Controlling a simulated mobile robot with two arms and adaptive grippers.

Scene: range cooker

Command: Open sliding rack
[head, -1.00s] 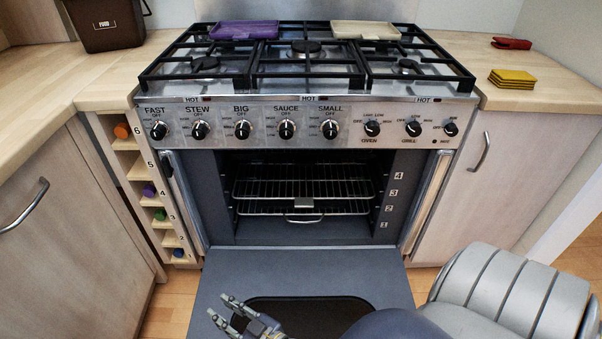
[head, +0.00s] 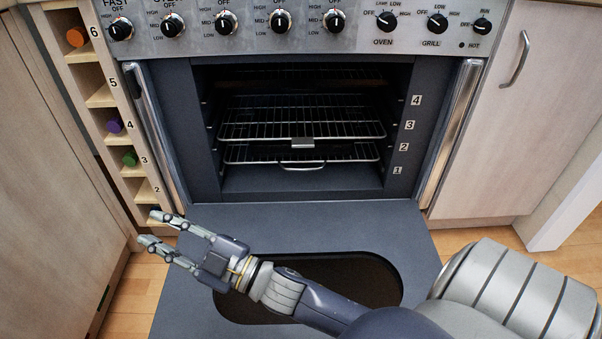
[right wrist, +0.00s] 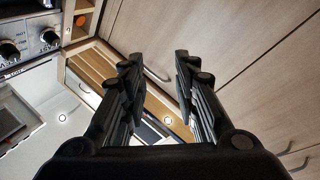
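The oven's front door (head: 418,230) is folded down, and the cavity is open. Inside are wire racks: an upper sliding rack (head: 345,130) with a small metal plate at its front middle, and a lower rack (head: 262,154) with a looped front handle (head: 302,167). Both look pushed in. My right gripper (head: 150,230) is open and empty over the left side of the lowered door. It points left, apart from the racks. The right wrist view shows its two fingers (right wrist: 155,75) spread, with no rack between them. My left gripper is out of view.
Control knobs (head: 281,21) line the panel above the cavity. A narrow shelf (head: 100,96) with coloured items stands left of the oven. Cabinets flank both sides; the right one has a metal handle (head: 515,60). Space in front of the racks is clear.

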